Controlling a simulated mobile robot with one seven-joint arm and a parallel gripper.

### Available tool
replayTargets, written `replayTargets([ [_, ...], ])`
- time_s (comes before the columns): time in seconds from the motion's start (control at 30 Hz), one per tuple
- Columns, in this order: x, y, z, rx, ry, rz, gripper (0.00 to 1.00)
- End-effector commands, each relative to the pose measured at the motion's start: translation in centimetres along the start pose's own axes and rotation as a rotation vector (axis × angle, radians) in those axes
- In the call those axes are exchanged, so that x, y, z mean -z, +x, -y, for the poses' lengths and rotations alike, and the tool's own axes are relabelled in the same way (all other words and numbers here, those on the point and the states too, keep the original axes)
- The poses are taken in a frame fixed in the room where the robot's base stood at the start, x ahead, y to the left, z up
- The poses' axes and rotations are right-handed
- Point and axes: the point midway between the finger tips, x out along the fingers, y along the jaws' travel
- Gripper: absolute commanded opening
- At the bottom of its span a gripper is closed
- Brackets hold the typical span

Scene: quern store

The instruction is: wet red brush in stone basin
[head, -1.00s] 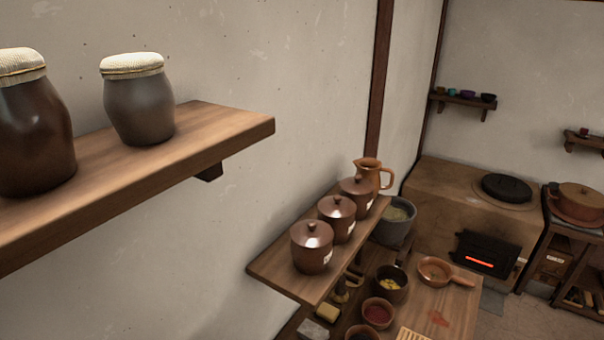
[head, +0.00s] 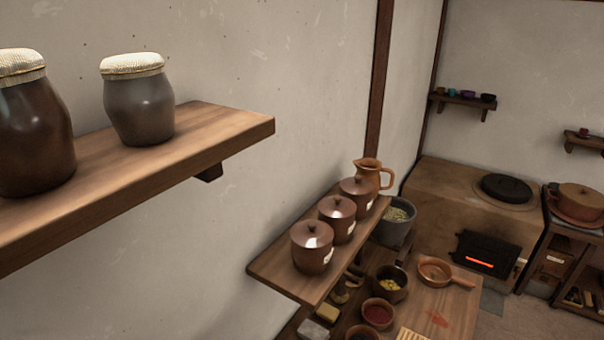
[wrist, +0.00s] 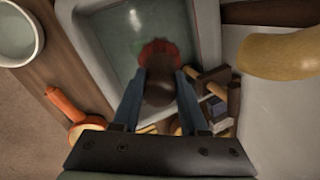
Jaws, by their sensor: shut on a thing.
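In the wrist view my gripper (wrist: 159,76) is shut on the red brush, on its dark brown rounded handle (wrist: 159,90). Its red bristles (wrist: 158,52) point away from me, over the inside of the stone basin. The stone basin (wrist: 207,35) is pale grey and rectangular, with a greenish, water-like surface (wrist: 112,45) inside. I cannot tell whether the bristles touch the water. The gripper hides part of the brush and the near end of the basin. Neither brush, basin nor gripper shows in the head view.
Wooden-handled tools (wrist: 217,85) lie right of the basin, below a yellowish rounded object (wrist: 285,55). An orange-handled item (wrist: 67,104) and a pale bowl (wrist: 17,35) are at left. The head view shows a jar shelf (head: 215,128), lidded pots (head: 312,250) and a stove (head: 440,200).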

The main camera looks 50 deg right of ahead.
Motion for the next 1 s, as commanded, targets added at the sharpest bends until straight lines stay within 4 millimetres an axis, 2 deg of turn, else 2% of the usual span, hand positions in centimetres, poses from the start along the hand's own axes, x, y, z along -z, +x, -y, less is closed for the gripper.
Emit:
replayTargets([
  [0.17, -0.1, -0.7, 0.2, 0.001, 0.0, 0.0, 0.0],
  [0.5, -0.4, -3.9, 1.1, 0.001, 0.0, 0.0, 0.0],
  [1.0, -0.4, -3.8, 1.1, 0.001, 0.0, 0.0, 0.0],
])
